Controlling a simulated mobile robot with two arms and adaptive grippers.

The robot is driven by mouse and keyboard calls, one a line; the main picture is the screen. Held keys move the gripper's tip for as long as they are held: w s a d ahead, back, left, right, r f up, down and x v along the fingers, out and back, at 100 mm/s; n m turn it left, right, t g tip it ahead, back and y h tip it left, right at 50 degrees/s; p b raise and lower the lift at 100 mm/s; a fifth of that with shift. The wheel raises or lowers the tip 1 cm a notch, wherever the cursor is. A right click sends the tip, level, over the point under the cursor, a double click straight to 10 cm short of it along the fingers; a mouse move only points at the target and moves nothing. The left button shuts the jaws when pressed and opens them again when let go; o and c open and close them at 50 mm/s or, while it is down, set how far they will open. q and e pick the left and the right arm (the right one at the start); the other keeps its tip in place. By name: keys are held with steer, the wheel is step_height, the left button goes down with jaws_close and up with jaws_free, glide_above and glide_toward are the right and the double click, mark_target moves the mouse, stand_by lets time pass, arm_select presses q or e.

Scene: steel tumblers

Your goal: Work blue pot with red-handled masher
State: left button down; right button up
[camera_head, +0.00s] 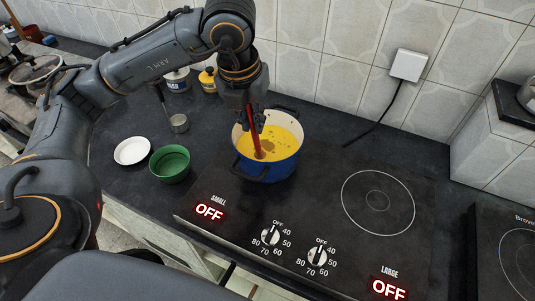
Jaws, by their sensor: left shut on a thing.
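The blue pot (266,172) stands on the left part of the black cooktop, over the small burner side. It holds yellow contents (285,142) with a brownish patch near the middle. My left gripper (256,122) is above the pot, pointing down, shut on the red handle of the masher (257,137). The handle runs down into the pot, and the masher's lower end is hidden in the yellow contents. My right gripper is not in view.
A green bowl (170,163), a white dish (132,151) and a metal ladle (179,123) lie left of the pot. A yellow container (208,80) stands behind. The large burner (378,203) is bare, and both displays read OFF. A wall socket's cable (375,122) hangs behind.

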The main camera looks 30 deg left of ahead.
arm_select(q)
steer(key=d+r+p, duration=0.3)
steer(key=r+p, duration=0.3)
steer(key=r, duration=0.4)
steer(key=shift+s+p, duration=0.25)
steer(key=shift+p, duration=0.1)
stand_by(0.5)
steer(key=shift+r, duration=0.1)
step_height(320, 180, up, 5)
steer(key=p, duration=0.4)
stand_by(0.4)
stand_by(0.4)
